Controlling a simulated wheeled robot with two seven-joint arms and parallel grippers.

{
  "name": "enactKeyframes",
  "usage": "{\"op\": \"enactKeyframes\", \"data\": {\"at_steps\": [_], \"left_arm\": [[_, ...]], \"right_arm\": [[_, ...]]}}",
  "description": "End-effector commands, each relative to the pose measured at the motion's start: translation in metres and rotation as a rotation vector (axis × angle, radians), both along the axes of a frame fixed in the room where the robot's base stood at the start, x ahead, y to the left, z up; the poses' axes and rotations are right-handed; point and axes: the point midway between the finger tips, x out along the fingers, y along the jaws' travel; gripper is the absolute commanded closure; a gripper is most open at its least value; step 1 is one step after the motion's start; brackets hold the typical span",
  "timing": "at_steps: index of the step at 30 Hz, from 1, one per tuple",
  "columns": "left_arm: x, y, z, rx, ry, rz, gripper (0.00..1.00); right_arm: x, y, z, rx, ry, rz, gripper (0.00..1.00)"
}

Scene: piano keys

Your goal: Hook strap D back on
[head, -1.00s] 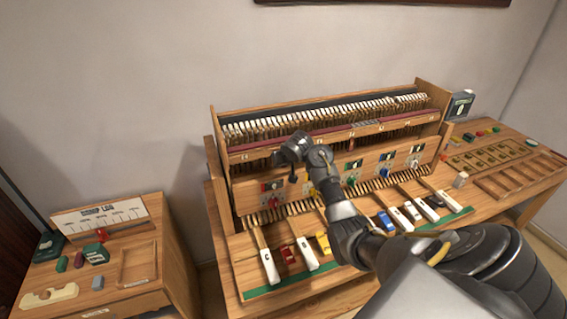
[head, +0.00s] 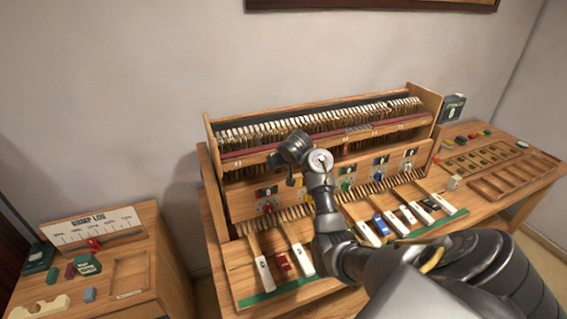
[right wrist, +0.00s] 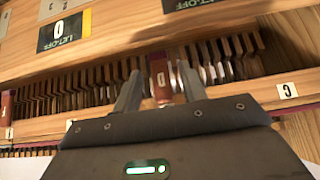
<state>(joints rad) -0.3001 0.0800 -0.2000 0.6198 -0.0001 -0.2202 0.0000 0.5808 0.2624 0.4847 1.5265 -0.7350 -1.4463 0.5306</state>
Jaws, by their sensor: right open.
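In the right wrist view, a small red strap tag (right wrist: 160,84) with a pale letter hangs in front of a row of dark upright parts. The letter looks like a D but is too small to be sure. My right gripper (right wrist: 161,72) is open, with one finger on each side of this tag. I cannot tell whether either finger touches it. In the head view, my right gripper (head: 291,180) is in front of the piano action (head: 330,135), left of its middle. The arm hides part of the action and keys. My left gripper is not in view.
A second red tag (right wrist: 7,108) shows at the left edge of the wrist view. A wooden rail with a C label (right wrist: 287,90) and a LET-OFF panel (right wrist: 64,31) are close by. White-tipped keys (head: 263,272) lie in front. A side cabinet (head: 130,285) stands left.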

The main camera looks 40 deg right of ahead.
Motion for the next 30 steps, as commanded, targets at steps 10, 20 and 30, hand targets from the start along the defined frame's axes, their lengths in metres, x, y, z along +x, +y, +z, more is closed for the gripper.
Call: {"op": "enactKeyframes", "data": {"at_steps": [10,20,30], "left_arm": [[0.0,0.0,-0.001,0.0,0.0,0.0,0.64],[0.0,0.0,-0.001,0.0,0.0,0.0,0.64],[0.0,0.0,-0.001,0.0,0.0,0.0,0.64]], "right_arm": [[-0.033,0.012,0.044,0.001,-0.003,-0.002,0.58],[-0.04,0.013,0.051,-0.001,0.001,-0.001,0.58],[-0.04,0.013,0.051,-0.001,0.001,-0.001,0.58]]}}
